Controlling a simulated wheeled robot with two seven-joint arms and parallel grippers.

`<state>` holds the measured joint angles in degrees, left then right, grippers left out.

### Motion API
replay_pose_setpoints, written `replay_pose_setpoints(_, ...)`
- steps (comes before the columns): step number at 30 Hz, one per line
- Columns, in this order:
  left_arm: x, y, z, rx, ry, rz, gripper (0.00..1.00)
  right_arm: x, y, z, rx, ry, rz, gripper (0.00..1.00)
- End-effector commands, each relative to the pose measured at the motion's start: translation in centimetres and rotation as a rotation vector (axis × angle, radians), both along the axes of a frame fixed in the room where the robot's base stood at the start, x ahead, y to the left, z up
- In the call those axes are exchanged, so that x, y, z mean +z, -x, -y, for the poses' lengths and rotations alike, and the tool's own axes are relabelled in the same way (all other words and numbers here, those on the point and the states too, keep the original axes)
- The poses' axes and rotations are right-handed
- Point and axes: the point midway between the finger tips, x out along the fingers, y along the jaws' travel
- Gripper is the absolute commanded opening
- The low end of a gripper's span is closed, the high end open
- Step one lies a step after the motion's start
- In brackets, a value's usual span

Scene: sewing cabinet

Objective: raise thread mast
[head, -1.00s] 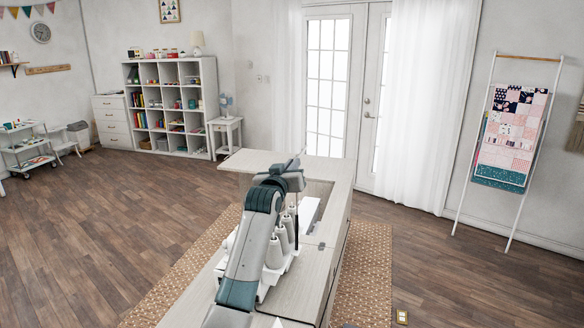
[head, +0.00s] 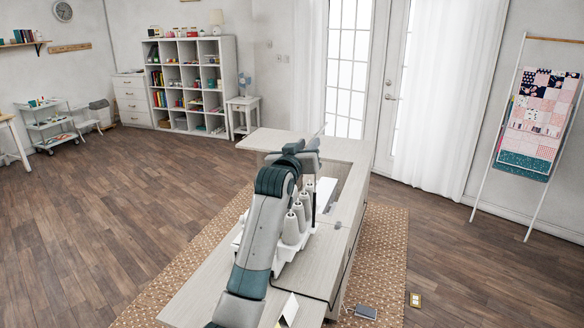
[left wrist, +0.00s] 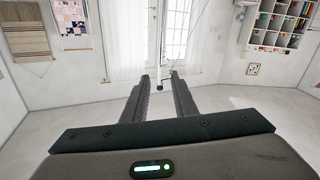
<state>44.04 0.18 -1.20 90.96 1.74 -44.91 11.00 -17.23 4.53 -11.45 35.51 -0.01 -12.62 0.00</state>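My left gripper (left wrist: 161,77) is open in the left wrist view, with a gap between its two dark fingers. A thin rod with a small dark end, apparently the thread mast (left wrist: 160,86), shows in that gap; I cannot tell whether it touches a finger. In the head view my left arm reaches over the white serger on the cabinet, and the left gripper (head: 305,152) is above its far end. Several pale thread cones (head: 291,228) stand beside the arm. The arm hides much of the machine and mast. My right gripper is not in view.
The pale cabinet top (head: 335,147) extends behind the machine, with an opening in it. A folded white card (head: 288,306) stands at the near end. A dark flat object (head: 365,312) and a yellowish one (head: 415,299) lie on the floor at right.

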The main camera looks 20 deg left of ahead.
Motion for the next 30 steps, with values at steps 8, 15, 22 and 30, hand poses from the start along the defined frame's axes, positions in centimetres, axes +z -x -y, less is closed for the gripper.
replay_pose_setpoints(8, -0.2, 4.4, -0.2, 0.0, 0.0, 0.004, 0.26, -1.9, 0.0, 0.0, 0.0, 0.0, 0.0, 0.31)
replay_pose_setpoints(15, -0.2, 8.3, -0.3, 0.001, 0.0, 0.004, 0.26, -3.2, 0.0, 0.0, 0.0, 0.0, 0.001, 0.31)
replay_pose_setpoints(22, 0.0, 11.6, -0.4, 0.0, -0.001, 0.004, 0.26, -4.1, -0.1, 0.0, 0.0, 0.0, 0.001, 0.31)
replay_pose_setpoints(30, 0.1, 13.1, -0.4, 0.001, -0.001, 0.003, 0.26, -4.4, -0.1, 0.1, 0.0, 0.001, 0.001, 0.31)
